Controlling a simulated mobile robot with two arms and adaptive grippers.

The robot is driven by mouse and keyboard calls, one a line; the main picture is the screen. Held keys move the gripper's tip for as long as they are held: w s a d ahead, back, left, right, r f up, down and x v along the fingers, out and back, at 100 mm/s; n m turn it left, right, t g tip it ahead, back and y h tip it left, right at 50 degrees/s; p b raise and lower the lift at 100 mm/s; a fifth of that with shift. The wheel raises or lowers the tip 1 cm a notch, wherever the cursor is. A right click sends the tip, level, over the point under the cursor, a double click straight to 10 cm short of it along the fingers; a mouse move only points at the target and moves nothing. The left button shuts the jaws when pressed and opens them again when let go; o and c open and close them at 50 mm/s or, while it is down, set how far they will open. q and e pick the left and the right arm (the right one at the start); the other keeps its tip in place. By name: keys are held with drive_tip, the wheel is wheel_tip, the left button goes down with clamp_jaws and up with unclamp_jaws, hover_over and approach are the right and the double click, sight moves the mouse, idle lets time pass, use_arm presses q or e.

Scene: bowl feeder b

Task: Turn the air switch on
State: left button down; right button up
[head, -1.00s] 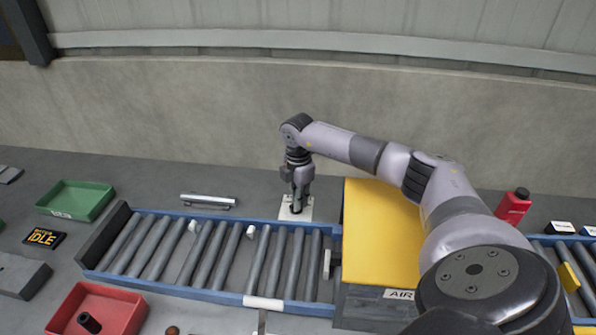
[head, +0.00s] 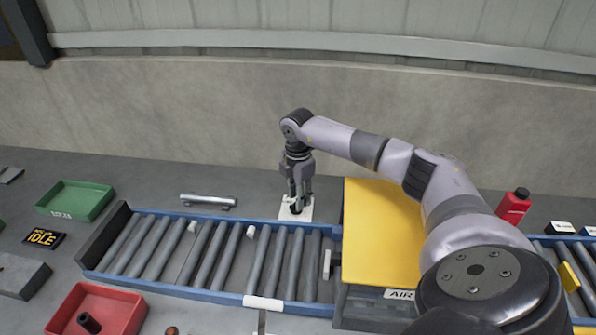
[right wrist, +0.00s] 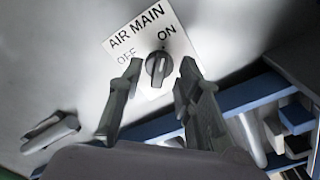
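The air switch is a black rotary knob (right wrist: 158,66) on a white plate (right wrist: 122,40) marked AIR MAIN, OFF and ON. In the right wrist view the knob's grip stands roughly upright, between the two words; I cannot tell which mark it points to. In the head view the plate (head: 306,213) lies on the table behind the conveyor, and the gripper hides most of the knob. My right gripper (head: 299,196) is open and points down over the plate. Its fingertips (right wrist: 160,70) are spread on either side of the knob, with gaps visible. My left gripper is not in view.
A roller conveyor (head: 270,303) runs in front of the switch. A yellow-topped box (head: 375,235) with an AIR label stands to the right, under my right arm. A metal bar (head: 208,201) lies left of the plate. A red bottle (head: 512,207) stands further right.

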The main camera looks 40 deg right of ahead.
wheel_tip(320, 180, up, 11)
drive_tip(key=shift+f, duration=0.15)
drive_tip(key=shift+f, duration=0.1)
idle(0.6)
